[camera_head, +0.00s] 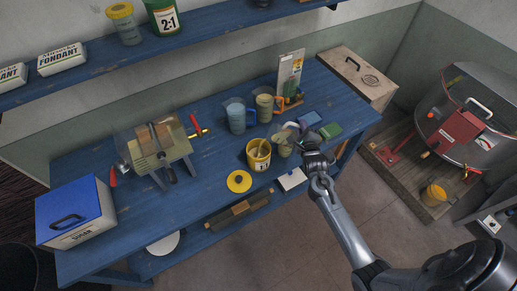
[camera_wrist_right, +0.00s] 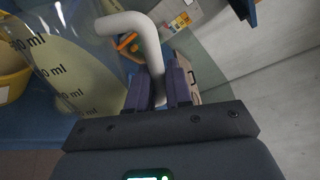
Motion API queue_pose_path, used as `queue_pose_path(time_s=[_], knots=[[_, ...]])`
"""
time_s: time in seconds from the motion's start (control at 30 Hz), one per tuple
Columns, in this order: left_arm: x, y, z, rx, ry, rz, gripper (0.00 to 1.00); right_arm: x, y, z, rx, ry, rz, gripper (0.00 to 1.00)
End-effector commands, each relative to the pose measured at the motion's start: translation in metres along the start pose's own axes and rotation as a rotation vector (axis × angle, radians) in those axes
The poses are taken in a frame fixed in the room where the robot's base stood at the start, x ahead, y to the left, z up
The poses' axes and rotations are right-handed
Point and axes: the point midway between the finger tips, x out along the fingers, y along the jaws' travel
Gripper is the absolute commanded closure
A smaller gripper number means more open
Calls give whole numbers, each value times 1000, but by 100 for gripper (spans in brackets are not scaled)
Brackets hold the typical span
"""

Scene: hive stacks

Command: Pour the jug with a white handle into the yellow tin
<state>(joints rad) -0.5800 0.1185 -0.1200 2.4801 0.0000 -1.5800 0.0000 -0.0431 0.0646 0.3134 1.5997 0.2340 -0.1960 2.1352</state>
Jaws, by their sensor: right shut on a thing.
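The jug with a white handle (camera_head: 284,148) is a clear measuring jug with pale yellowish contents, just right of the yellow tin (camera_head: 258,155). In the right wrist view the jug (camera_wrist_right: 75,65) shows its black ml marks, and its white handle (camera_wrist_right: 148,42) runs between my fingers. My right gripper (camera_head: 312,157) is shut on that handle; its fingers also show in the wrist view (camera_wrist_right: 158,90). The tin stands open near the bench's front edge, and its yellow side (camera_wrist_right: 12,82) shows at the wrist view's left edge. I cannot tell whether the jug touches the bench. My left gripper is not in view.
A blue-handled jug (camera_head: 237,116) and an orange-handled jug (camera_head: 265,105) stand behind the tin on the blue bench (camera_head: 215,160). A yellow lid (camera_head: 239,181) lies in front, left of the tin. A green block (camera_head: 331,130) lies to the right. A shelf (camera_head: 200,36) runs above.

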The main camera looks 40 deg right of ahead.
Motion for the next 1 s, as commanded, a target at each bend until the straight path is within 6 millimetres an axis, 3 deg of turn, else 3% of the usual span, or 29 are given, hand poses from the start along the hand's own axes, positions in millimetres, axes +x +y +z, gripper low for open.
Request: queue_pose_path(time_s=[1.0], knots=[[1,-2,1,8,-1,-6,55,1,3,4,-48,7,-2,100]])
